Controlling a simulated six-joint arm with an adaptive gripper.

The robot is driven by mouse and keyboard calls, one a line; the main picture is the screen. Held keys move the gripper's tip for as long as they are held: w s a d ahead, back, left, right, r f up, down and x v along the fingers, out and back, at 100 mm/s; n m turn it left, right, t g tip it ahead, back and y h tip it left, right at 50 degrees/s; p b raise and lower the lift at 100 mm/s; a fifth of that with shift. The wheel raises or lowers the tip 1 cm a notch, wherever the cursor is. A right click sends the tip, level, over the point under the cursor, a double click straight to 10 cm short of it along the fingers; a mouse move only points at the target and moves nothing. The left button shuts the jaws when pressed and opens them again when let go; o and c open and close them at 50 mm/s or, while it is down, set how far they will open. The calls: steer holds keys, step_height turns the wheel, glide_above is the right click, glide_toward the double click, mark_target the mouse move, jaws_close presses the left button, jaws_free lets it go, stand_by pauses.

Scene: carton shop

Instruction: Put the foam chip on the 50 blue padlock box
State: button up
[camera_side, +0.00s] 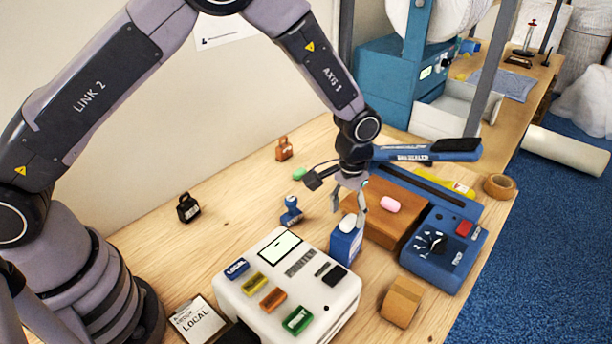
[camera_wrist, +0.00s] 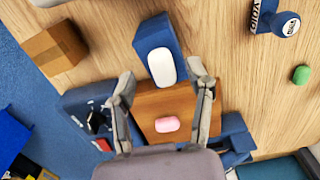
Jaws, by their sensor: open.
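A white rounded foam chip (camera_side: 347,224) rests on top of a small upright blue box (camera_side: 346,246). In the wrist view the white chip (camera_wrist: 161,67) lies at the near end of the blue box (camera_wrist: 151,33). I cannot read a 50 or a padlock mark on the box. A pink chip (camera_side: 390,204) lies on a brown carton (camera_side: 384,231) and also shows in the wrist view (camera_wrist: 167,124). A green chip (camera_side: 299,174) lies on the table. My gripper (camera_side: 349,203) is open and empty, just above the white chip, its fingers apart on either side in the wrist view (camera_wrist: 160,83).
A white label machine (camera_side: 326,307) stands in front of the blue box. A blue sealer (camera_side: 440,249) is at the right of the carton. The table's left-middle is clear.

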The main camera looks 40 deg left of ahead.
mark_target(342, 221)
step_height(342, 221, up, 11)
steer(key=s+a+r+t, duration=0.1)
steer(key=s+a+r, duration=0.3)
steer(key=a+r, duration=0.25)
steer(key=s+a+r+t, duration=0.1)
steer(key=s+a+r, duration=0.35)
steer(key=r, duration=0.35)
steer(key=s+a+r+t, duration=0.1)
steer(key=s+a, duration=0.4)
steer(key=s, duration=0.4)
steer(key=s+a+r+t, duration=0.2)
steer(key=s+a, duration=0.3)
steer(key=s, duration=0.5)
steer(key=shift+r+t, duration=0.2)
steer(key=shift+t, duration=0.1)
